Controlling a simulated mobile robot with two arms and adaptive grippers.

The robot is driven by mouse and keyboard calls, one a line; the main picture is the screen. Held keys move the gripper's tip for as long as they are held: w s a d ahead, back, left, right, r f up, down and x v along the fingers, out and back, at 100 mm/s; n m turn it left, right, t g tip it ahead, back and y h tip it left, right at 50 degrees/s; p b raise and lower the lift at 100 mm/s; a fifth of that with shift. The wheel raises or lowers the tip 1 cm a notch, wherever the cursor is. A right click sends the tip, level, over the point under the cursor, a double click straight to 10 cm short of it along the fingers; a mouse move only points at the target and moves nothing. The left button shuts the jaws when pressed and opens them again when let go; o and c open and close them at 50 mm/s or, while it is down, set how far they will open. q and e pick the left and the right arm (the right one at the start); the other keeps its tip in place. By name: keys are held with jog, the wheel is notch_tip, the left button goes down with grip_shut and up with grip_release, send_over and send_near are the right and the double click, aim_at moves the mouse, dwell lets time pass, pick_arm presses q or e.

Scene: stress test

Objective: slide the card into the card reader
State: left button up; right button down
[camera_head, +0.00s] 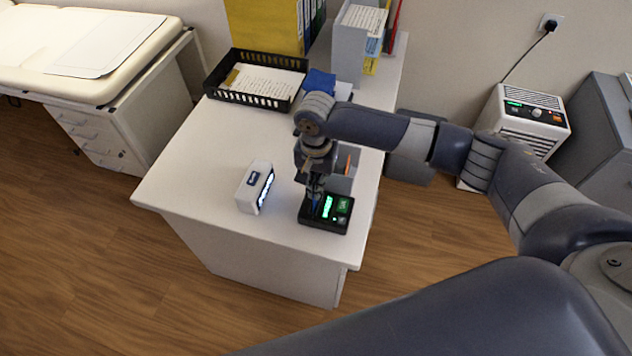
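The black card reader (337,222), with a lit green screen and green buttons, lies near the front right of the white desk. My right gripper (315,197) points down over the reader's left part. A small blue sliver, which looks like the card (314,208), shows between its fingertips, low at the reader. The fingers hide most of it, and I cannot tell whether it is in the slot. My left gripper is out of view.
A white box with a lit display (248,186) stands left of the reader on the white desk (190,180). A grey holder (345,170) stands close behind my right gripper. A black paper tray (236,97) and binders (265,25) are farther back. The desk's front left is clear.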

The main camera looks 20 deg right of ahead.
jog(key=shift+f, duration=1.1)
jog(key=c, duration=1.7)
grip_release()
jog(key=shift+r, duration=0.25)
notch_tip(320, 180, up, 12)
jog(key=shift+f, duration=0.25)
